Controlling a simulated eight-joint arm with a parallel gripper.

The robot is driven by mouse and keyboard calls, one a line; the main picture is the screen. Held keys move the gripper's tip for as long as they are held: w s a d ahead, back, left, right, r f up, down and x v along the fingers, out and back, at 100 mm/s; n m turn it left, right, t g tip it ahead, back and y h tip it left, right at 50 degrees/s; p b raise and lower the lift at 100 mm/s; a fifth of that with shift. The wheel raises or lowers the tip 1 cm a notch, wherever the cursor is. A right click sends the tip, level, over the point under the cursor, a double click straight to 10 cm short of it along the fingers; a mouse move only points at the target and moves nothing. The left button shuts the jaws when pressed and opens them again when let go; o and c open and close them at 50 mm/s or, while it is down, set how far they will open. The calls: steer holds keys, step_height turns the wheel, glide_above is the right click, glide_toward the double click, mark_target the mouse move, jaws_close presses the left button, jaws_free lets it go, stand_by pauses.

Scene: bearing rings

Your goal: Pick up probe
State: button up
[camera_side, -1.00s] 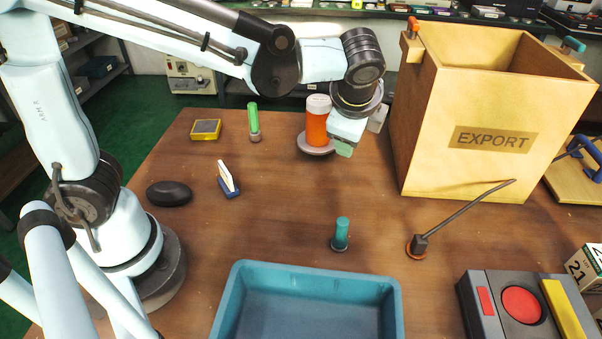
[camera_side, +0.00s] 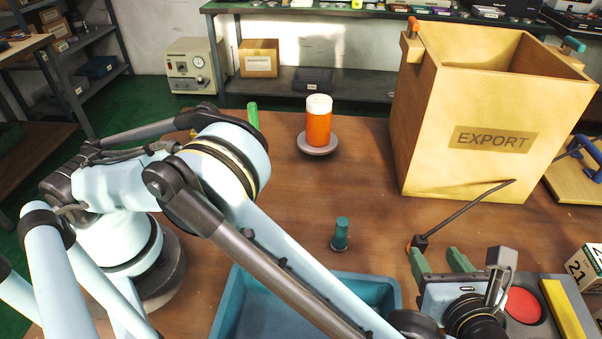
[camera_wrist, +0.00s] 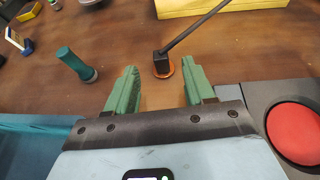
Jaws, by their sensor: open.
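The probe, as I take it, is a thin dark rod (camera_side: 468,211) with a black block at its foot on a small orange disc. The rod leans up to the right towards the EXPORT box. My gripper (camera_side: 438,257) is open, its two green fingers just on the near side of the disc. In the wrist view the probe's black block (camera_wrist: 162,64) stands between and just beyond the fingertips of my gripper (camera_wrist: 161,76), with nothing held. The rod runs up and right out of that view. Contact with the fingers does not show.
A teal peg (camera_side: 341,234) stands left of the probe. A blue tray (camera_side: 232,290) lies in front, partly behind my arm. A panel with a red button (camera_side: 523,306) is at the right. The EXPORT box (camera_side: 425,140) stands behind; an orange jar (camera_side: 318,127) is further left.

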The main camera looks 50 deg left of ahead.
mark_target(422, 239)
steer(key=shift+w+a+f, duration=0.15)
steer(key=shift+a+f, duration=0.15)
steer(key=shift+f, duration=0.05)
steer(key=x, duration=0.6)
steer(key=shift+w+a, duration=0.15)
steer(key=shift+w, duration=0.05)
jaws_close()
